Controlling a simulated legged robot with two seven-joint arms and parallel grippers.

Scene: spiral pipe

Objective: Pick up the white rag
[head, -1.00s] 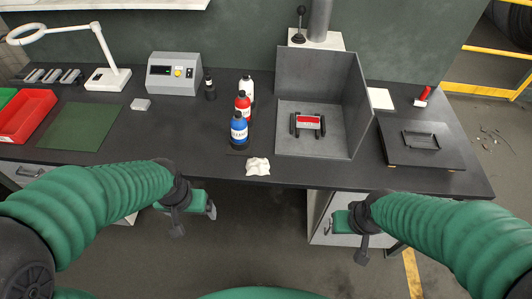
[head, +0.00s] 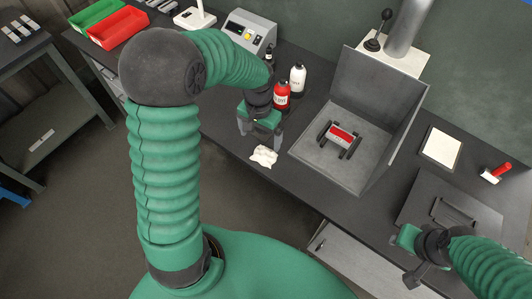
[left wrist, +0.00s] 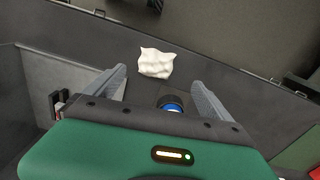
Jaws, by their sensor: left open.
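The crumpled white rag (head: 264,156) lies on the dark workbench near its front edge. It also shows in the left wrist view (left wrist: 156,62), just beyond the fingertips. My left gripper (head: 260,138) is open and empty, above the bench beside the rag, toward the bottles. In the left wrist view, its fingers (left wrist: 158,82) are spread and the rag is apart from them. My right gripper (head: 410,262) is at the lower right, by the bench's front edge. Its jaws are too unclear to read.
A red bottle (head: 281,96) and a white bottle (head: 297,79) stand behind my left gripper. A blue-topped bottle (left wrist: 172,103) shows close below it in the wrist view. A grey open box (head: 325,174) holding a red-and-black part (head: 341,136) stands right of the rag.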

